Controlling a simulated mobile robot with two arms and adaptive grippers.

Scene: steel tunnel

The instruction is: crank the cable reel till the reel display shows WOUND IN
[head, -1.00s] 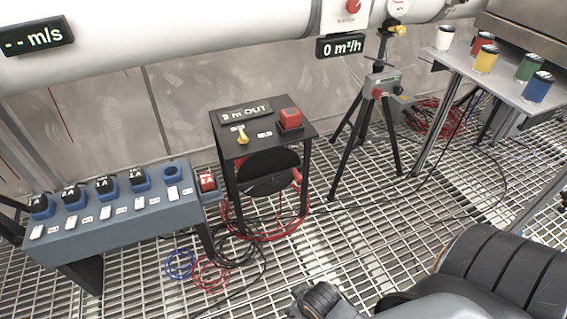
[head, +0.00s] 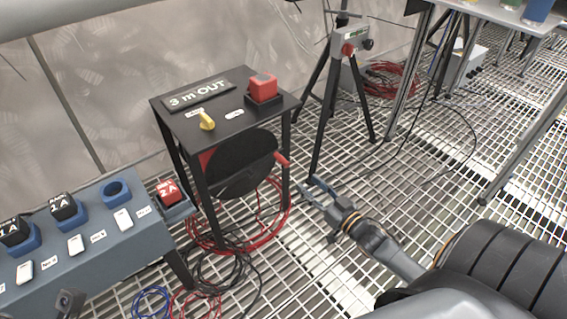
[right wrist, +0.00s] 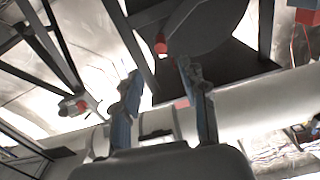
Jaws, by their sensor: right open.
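The cable reel is a black disc (head: 240,165) under a black stand (head: 225,125). Its red crank handle (head: 282,158) sticks out at the disc's right. The reel display (head: 198,94) on the stand top reads "3 m OUT". My right gripper (head: 311,187) is open and empty, below and right of the handle, apart from it. In the right wrist view, the open fingers (right wrist: 160,88) point toward the red handle (right wrist: 160,44) beside the dark disc (right wrist: 207,24). A dark part at the lower left edge of the head view may be my left gripper; its state is unclear.
The stand top carries a yellow knob (head: 206,121) and a red button (head: 262,87). A blue-grey fuse bench (head: 125,250) stands left. A tripod (head: 330,90) stands behind right. Red and black cables lie on the grating around the stand.

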